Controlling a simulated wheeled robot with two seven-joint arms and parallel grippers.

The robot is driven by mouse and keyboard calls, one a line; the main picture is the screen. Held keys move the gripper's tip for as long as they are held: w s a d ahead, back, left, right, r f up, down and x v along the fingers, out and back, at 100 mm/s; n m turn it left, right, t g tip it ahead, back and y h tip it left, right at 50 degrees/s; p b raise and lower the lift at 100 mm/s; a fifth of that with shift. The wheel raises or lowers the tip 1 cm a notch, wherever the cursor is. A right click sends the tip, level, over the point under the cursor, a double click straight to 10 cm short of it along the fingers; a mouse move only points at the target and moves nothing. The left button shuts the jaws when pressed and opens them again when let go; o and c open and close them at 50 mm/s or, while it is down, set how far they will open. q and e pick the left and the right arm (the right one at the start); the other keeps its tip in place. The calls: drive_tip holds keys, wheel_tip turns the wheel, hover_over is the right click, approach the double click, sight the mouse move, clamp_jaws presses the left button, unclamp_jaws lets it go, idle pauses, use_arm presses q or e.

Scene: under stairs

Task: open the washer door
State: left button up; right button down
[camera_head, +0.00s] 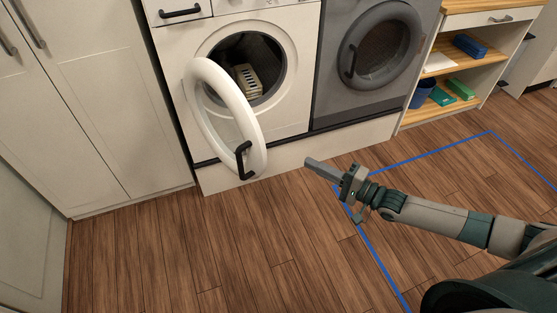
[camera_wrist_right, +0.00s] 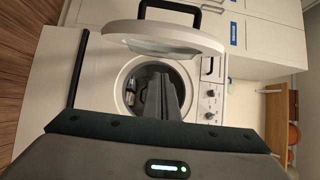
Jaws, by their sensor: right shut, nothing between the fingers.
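The white washer (camera_head: 283,62) stands left of a grey machine. Its round white door (camera_head: 204,104) is swung open to the left and forward, with a black handle (camera_head: 243,160) on its outer edge. The drum opening (camera_head: 268,62) shows, with a pale slotted item (camera_head: 246,80) inside. My right gripper (camera_head: 309,162) is shut and empty, to the right of the door handle and apart from it. In the right wrist view the shut fingers (camera_wrist_right: 163,98) point toward the washer, and the open door (camera_wrist_right: 165,37) and its handle (camera_wrist_right: 168,8) show beyond them. My left gripper is out of view.
A grey machine (camera_head: 339,88) with a closed round door stands to the right. Shelves (camera_head: 462,72) hold a blue bucket (camera_head: 421,93) and boxes. Tall white cabinets (camera_head: 100,100) stand at left. Blue lines (camera_head: 440,150) mark the clear wooden floor.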

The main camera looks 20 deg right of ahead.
idle(0.4)
